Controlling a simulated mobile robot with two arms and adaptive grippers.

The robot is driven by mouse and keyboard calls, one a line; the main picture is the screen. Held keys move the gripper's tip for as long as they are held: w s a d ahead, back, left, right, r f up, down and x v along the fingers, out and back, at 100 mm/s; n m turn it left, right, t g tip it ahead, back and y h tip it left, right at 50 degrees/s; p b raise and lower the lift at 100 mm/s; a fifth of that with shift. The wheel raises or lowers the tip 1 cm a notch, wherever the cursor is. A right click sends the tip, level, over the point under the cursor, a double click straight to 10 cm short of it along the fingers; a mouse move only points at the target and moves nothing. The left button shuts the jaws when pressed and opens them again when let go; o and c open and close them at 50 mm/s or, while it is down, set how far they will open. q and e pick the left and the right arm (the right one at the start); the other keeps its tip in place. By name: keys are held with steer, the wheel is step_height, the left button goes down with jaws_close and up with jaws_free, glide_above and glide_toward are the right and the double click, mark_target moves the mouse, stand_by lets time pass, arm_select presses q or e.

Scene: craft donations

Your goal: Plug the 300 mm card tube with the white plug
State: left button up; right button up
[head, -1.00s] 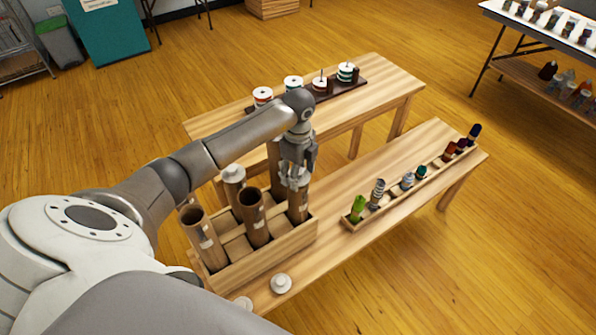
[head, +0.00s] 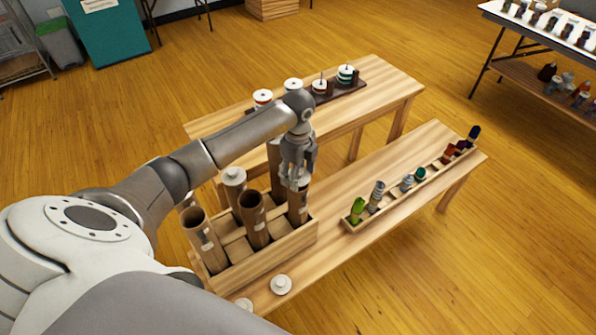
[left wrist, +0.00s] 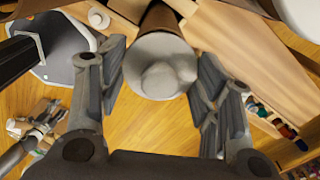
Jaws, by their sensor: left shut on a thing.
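My left gripper (head: 296,180) is shut on a white plug at the top of the right front card tube (head: 298,211). In the left wrist view the white plug (left wrist: 158,66) lies between the fingers, against the end of the brown tube (left wrist: 162,18). I cannot tell how deep it sits. Two open tubes, the left one (head: 203,238) and the middle one (head: 254,222), stand in the wooden crate (head: 268,262). A tube behind carries a white plug (head: 234,176). I cannot read tube lengths. What looks like my right gripper (left wrist: 36,127) shows small in the left wrist view.
Loose white plugs (head: 281,284) and (head: 244,304) lie on the bench by the crate. A narrow rack (head: 400,190) with several small items stands to the right. A second table (head: 385,80) behind holds a dark board with white-and-coloured stacks. Bench between crate and rack is clear.

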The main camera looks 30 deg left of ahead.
arm_select(q)
steer(key=shift+r, duration=0.15)
stand_by(0.5)
steer(key=shift+r+p, duration=0.7)
stand_by(0.5)
steer(key=shift+f, duration=0.15)
steer(key=o, duration=0.4)
steer(key=shift+o, duration=0.2)
step_height(320, 180, up, 11)
steer(key=p, duration=0.8)
steer(key=shift+p, duration=0.4)
